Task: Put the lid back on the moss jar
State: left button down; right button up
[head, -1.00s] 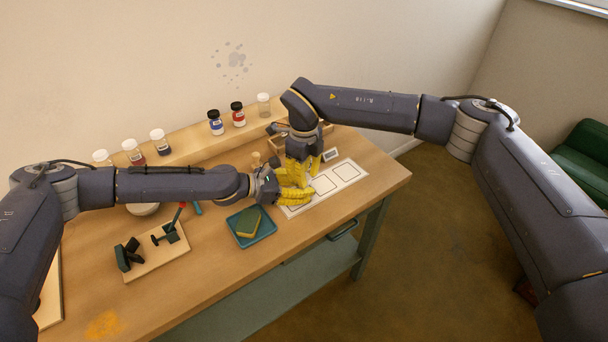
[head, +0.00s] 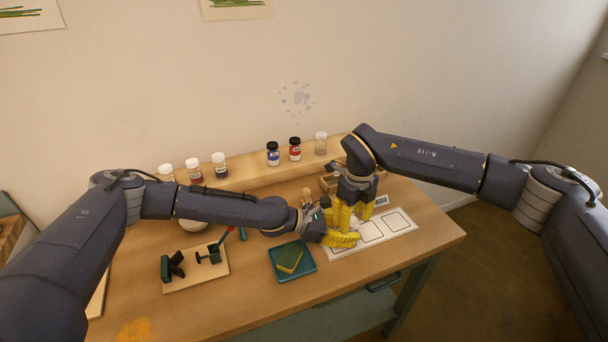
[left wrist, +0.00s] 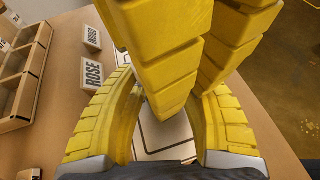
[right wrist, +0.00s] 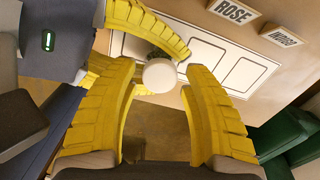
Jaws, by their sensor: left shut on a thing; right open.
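The jar's round white lid (right wrist: 160,75) shows between my two grippers in the right wrist view. Dark green moss in the jar (right wrist: 154,54) shows just past its edge. The lid appears to sit on top of the jar; I cannot tell whether it is flush. My left gripper (head: 350,236) is shut on the jar from the side, low over the white mat. My right gripper (right wrist: 160,88) points down from above with its fingers open on either side of the lid. In the left wrist view, the right gripper's yellow fingers (left wrist: 170,60) hide the jar.
A white mat with outlined squares (head: 398,222) lies under the grippers. Name cards, ROSE (left wrist: 92,74) among them, lie beside it. A blue tray with a sponge (head: 306,270) and a board with a dark tool (head: 205,280) stand to the left. Several jars line the back shelf (head: 250,165).

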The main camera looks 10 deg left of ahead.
jog(key=shift+n, duration=0.9)
notch_tip(320, 180, up, 8)
jog(key=shift+r, duration=0.15)
jog(key=s+a+r+m+g+y, duration=0.1)
jog(key=s+a+r+m+y, duration=0.1)
jog(key=a+r+m+y, duration=0.4)
jog(key=s+a+r+m+g+y, duration=0.2)
jog(key=a+r+m+y, duration=0.5)
jog(key=a+m, duration=0.6)
jog(key=shift+s+a+r+m, duration=0.4)
jog(key=shift+s+a+r, duration=0.1)
jog(key=shift+a, duration=0.25)
